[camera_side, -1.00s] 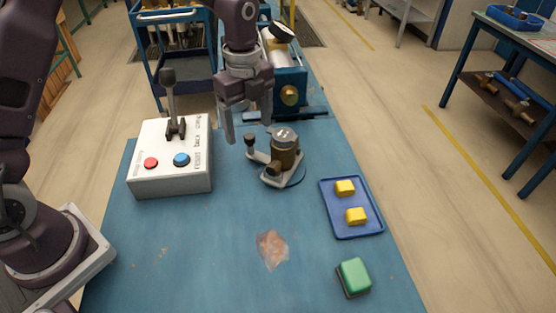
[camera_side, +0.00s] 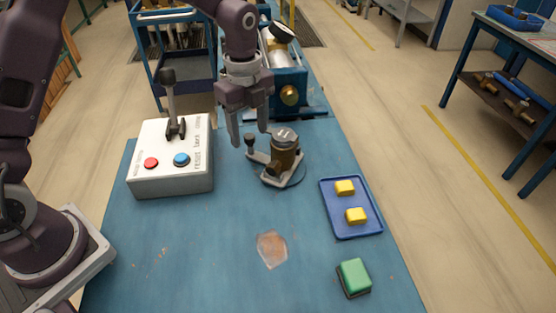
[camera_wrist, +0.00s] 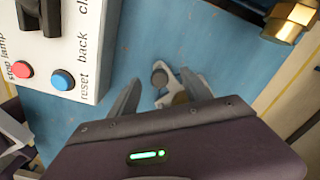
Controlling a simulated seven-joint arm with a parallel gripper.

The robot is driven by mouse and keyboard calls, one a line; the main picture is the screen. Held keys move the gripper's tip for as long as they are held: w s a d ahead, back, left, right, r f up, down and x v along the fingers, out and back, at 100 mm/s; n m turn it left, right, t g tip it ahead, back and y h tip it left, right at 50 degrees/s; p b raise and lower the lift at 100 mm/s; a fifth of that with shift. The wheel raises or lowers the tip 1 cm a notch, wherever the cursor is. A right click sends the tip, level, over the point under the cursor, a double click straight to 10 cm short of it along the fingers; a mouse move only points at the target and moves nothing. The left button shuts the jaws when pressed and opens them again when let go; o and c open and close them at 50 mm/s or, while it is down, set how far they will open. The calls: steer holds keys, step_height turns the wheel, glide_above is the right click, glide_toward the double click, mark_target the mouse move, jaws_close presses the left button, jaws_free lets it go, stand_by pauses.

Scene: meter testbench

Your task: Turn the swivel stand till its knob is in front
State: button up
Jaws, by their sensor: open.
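The swivel stand has a brown meter body with a grey top (camera_side: 285,150) on a grey arm-like base over a round blue-grey disc. Its dark knob (camera_side: 250,141) stands on a short arm at the stand's left, far side in the side view. My gripper (camera_side: 249,134) is open and points down, with its fingertips around or just above the knob. In the wrist view the knob (camera_wrist: 160,78) shows between the two fingers, with a gap on each side. The fingers and hand hide part of the stand there. I cannot tell whether a finger touches the knob.
A white control box (camera_side: 170,158) with a lever, red button and blue button stands left of the stand. A blue tray (camera_side: 351,226) with yellow blocks and a green block (camera_side: 354,275) lie to the right. A blue machine with brass fitting (camera_side: 289,95) is behind.

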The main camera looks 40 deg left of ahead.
steer(key=shift+w, duration=0.1)
steer(key=shift+w, duration=1.45)
steer(key=shift+w+d, duration=0.2)
steer(key=shift+w, duration=0.35)
steer(key=shift+w+d, duration=0.2)
steer(key=shift+w, duration=0.3)
steer(key=shift+w+d, duration=0.5)
steer(key=shift+w, duration=0.25)
steer(key=o, duration=0.4)
steer(key=shift+o, duration=0.2)
step_height(320, 180, up, 6)
steer(key=shift+f, duration=0.25)
